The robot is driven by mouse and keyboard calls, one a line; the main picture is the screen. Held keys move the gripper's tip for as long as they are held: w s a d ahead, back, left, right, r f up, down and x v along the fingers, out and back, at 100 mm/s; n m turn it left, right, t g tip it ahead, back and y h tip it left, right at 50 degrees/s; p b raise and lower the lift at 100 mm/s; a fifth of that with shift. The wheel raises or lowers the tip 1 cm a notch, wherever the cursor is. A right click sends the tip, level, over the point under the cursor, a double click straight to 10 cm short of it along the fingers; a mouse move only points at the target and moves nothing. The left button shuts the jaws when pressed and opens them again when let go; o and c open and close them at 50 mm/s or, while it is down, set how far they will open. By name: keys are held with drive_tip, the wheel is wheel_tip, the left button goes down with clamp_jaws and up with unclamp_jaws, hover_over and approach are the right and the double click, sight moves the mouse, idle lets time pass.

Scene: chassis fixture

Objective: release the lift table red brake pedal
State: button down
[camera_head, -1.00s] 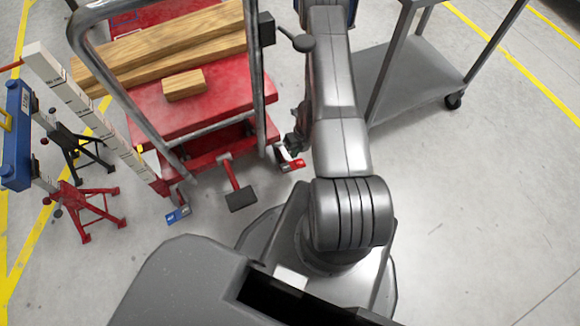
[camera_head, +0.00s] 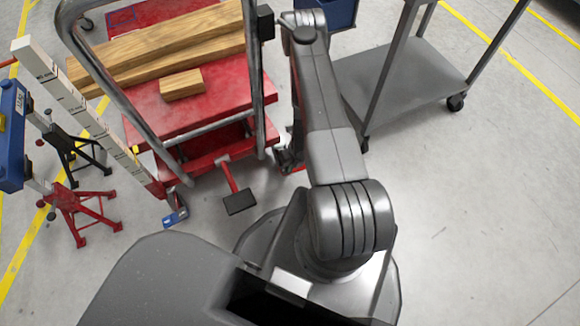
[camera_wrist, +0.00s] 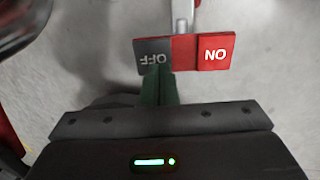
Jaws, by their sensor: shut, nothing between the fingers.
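The red lift table (camera_head: 225,101) stands left of my arm. Its brake pedal (camera_wrist: 215,52) shows in the wrist view with a red ON half at right and a grey OFF half (camera_wrist: 146,51) at left, joined to a metal stem. In the head view my arm and gripper hide most of this pedal. My gripper (camera_wrist: 160,73) is shut and empty, its green fingertips at the lower edge of the OFF half, overlapping it in the picture. I cannot tell if they touch it. In the head view my gripper (camera_head: 287,159) is low beside the table's near right corner.
A black foot pedal on a red lever (camera_head: 240,203) and a blue pedal (camera_head: 175,217) stick out from the table's near side. Wooden beams (camera_head: 165,45) lie on top. Red and black jack stands (camera_head: 75,205) are at left, a grey cart (camera_head: 400,82) at right.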

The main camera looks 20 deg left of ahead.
drive_tip(key=shift+s+a+f+b, duration=0.2)
drive_tip(key=shift+s+b, duration=0.05)
drive_tip(key=shift+b, duration=0.5)
drive_tip(key=shift+s+a+f+b, duration=0.25)
drive_tip(key=shift+s+f+b, duration=0.05)
drive_tip(key=shift+b, duration=0.5)
drive_tip(key=shift+r, duration=0.2)
drive_tip(key=shift+w+d+p, duration=0.1)
drive_tip(key=shift+p, duration=0.25)
drive_tip(key=shift+w+d+r+p, duration=0.25)
drive_tip(key=shift+w+d+p, duration=0.1)
drive_tip(key=shift+w+d, duration=0.15)
drive_tip(key=p+v, duration=0.6)
drive_tip(key=v, duration=0.7)
drive_tip(key=shift+r, duration=0.4)
